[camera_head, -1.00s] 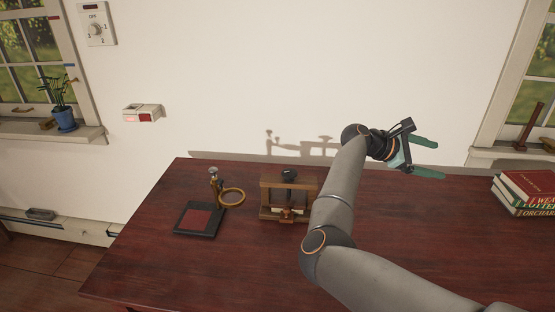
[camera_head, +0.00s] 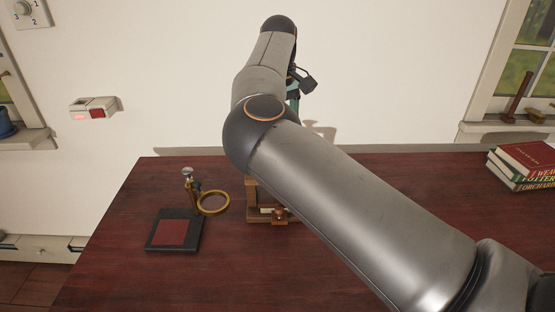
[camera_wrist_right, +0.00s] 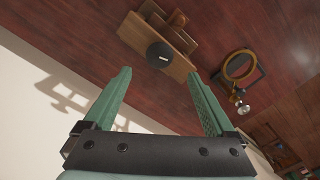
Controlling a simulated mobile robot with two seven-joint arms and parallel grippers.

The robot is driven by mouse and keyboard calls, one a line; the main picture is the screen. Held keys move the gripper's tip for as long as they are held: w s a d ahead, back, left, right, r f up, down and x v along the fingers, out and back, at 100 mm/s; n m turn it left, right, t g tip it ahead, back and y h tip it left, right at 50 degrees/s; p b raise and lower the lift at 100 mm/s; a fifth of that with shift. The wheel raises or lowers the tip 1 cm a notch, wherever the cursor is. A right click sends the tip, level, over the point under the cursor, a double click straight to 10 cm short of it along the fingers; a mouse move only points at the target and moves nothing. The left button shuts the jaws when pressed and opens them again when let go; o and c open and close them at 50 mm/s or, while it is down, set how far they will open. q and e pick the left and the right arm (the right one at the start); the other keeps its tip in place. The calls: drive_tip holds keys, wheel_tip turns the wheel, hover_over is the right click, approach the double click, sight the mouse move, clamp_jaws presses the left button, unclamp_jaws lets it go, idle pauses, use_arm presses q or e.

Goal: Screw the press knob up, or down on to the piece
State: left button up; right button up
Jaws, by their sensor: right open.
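The wooden press (camera_head: 252,205) stands on the dark red table, mostly hidden behind my right arm in the head view. The right wrist view shows the press beam (camera_wrist_right: 180,66) from above, with a round black knob (camera_wrist_right: 159,54) bearing a pale mark on top. My right gripper (camera_wrist_right: 159,76) is open and empty, above the press. The knob shows in the gap between its green fingers, near and beyond their tips, apart from them. In the head view only a bit of this gripper (camera_head: 293,92) shows behind the arm. My left gripper is not in view.
Left of the press stand a brass ring holder (camera_head: 213,203) and a black stand with a red pad (camera_head: 172,232). Books (camera_head: 525,165) lie at the table's right. A wall box (camera_head: 95,107) with a red button hangs at left. The table's front left is clear.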

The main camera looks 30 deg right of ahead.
wheel_tip(320, 180, down, 7)
drive_tip(key=shift+f+b, duration=0.15)
drive_tip(key=shift+b, duration=0.15)
drive_tip(key=c, duration=1.4)
drive_tip(key=shift+o, duration=0.2)
